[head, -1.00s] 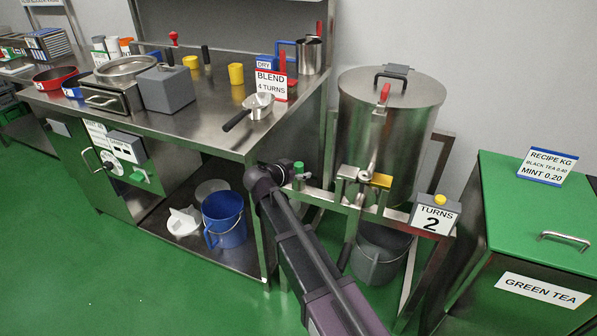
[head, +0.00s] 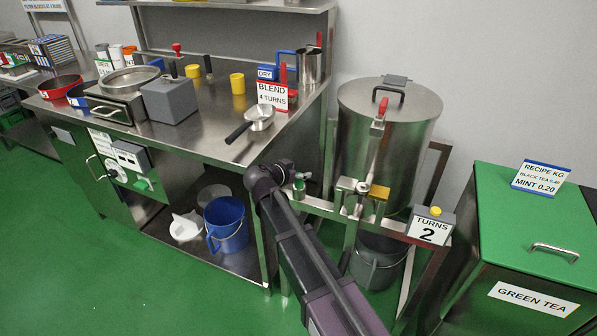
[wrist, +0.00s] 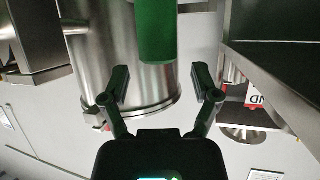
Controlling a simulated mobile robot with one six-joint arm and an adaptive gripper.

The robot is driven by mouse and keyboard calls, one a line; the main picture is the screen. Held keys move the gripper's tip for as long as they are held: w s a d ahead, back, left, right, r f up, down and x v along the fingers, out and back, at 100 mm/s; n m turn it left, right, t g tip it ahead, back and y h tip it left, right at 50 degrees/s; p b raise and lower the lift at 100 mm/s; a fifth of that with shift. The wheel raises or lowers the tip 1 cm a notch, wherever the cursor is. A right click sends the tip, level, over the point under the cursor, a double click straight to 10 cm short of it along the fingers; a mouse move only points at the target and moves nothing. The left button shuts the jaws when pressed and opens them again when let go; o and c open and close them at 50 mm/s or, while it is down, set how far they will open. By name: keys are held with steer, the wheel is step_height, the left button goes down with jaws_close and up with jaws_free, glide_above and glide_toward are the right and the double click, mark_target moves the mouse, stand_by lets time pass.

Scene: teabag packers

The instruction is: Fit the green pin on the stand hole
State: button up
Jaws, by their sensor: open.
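A small green pin (head: 299,187) stands upright at the left end of the metal stand's rail (head: 322,206), in front of the steel drum. In the wrist view a green shape (wrist: 156,30), seemingly the pin close up, lies at the top centre, beyond and between my fingertips. My gripper (wrist: 160,84) is open there, and its fingers are apart with nothing between their tips. I cannot make out the stand hole clearly.
The drum (head: 385,145) and its red-handled latch (head: 380,112) rise behind the rail. The steel bench (head: 215,130) is to the left, and a grey bucket (head: 378,262) stands beneath.

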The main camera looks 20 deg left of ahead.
steer(key=shift+r+p, duration=3.2)
steer(key=shift+r, duration=0.3)
steer(key=shift+f, duration=0.1)
